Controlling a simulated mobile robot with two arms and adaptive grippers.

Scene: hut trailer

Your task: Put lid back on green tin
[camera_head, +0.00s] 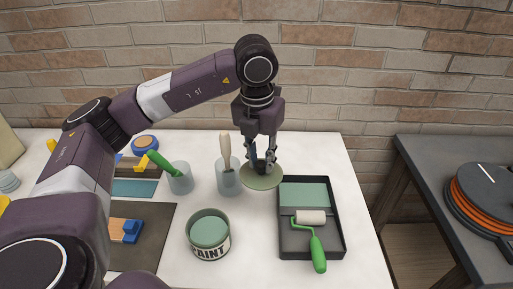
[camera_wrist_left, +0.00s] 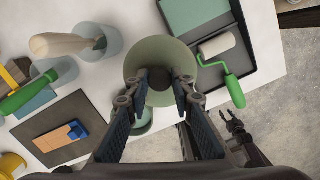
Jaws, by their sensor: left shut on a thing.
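The green tin (camera_head: 210,248), labelled PAINT, stands upright and uncovered on the white table, with green inside. My left gripper (camera_head: 264,168) is shut on the dark knob of a round pale green lid (camera_head: 262,182), behind and to the right of the tin. The lid also shows in the left wrist view (camera_wrist_left: 135,68), with the knob between my fingertips (camera_wrist_left: 160,82). There it hides most of the tin (camera_wrist_left: 143,118). It looks roughly level; its height above the table is hard to tell. A dark gripper (camera_wrist_left: 235,120), apparently my right one, shows small in the wrist view.
A black paint tray (camera_head: 338,240) with a green-handled roller (camera_head: 317,250) lies right of the tin. Cups with a pale-handled tool (camera_head: 229,182) and a green-handled tool (camera_head: 181,183) stand to the left. A dark mat (camera_head: 160,225) lies beyond the tin's left.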

